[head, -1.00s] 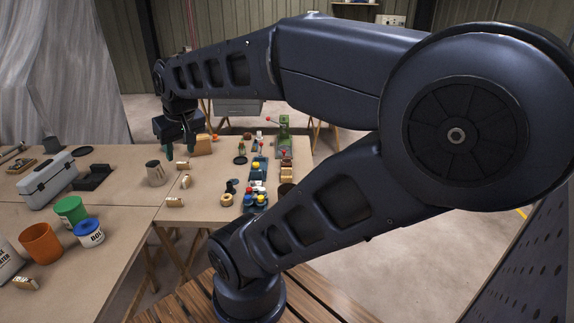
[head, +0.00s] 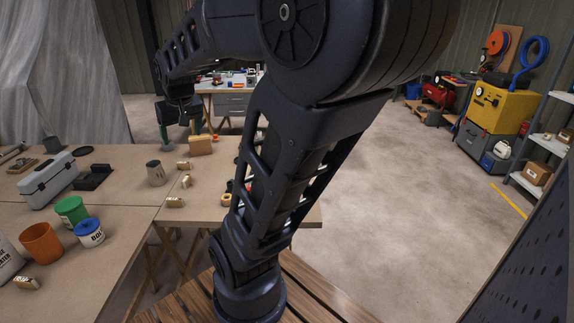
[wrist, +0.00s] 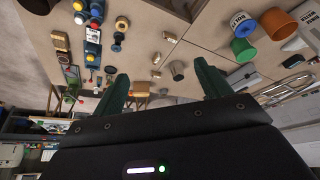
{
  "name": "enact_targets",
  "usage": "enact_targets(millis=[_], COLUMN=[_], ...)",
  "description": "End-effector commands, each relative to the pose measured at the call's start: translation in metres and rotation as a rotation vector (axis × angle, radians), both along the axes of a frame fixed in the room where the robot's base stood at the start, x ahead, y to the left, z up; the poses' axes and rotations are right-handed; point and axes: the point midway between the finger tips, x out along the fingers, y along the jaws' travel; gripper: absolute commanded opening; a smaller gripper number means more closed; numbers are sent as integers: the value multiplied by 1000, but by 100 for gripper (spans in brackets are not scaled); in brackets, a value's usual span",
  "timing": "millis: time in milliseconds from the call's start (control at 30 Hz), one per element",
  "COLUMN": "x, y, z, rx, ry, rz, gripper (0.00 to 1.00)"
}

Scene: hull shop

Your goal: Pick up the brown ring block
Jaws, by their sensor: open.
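My gripper (head: 181,138) is open and empty, above the far side of the bench. In the wrist view its two green fingers (wrist: 163,70) are spread wide, with nothing between them. A small tan-orange ring-shaped piece (head: 226,199) lies on the near right of the bench, partly behind my arm. It also shows in the wrist view (wrist: 122,23), well away from the fingers. I cannot tell whether it is the brown ring block. A larger tan block (head: 200,145) sits just right of my gripper; it also shows beyond the fingers in the wrist view (wrist: 140,88).
Several small wooden pieces (head: 175,202) lie on the bench (head: 150,195). Open floor (head: 400,200) lies to the right.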

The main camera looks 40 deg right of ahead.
Motion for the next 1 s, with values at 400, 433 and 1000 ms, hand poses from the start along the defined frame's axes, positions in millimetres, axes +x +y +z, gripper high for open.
enact_targets(millis=[400,433,1000], x=[98,104,183], y=[-92,-101,-281], z=[-21,-24,-107], rx=[-6,-7,-4], ry=[9,10,12], rz=[-154,-165,-371], gripper=[76,76,76])
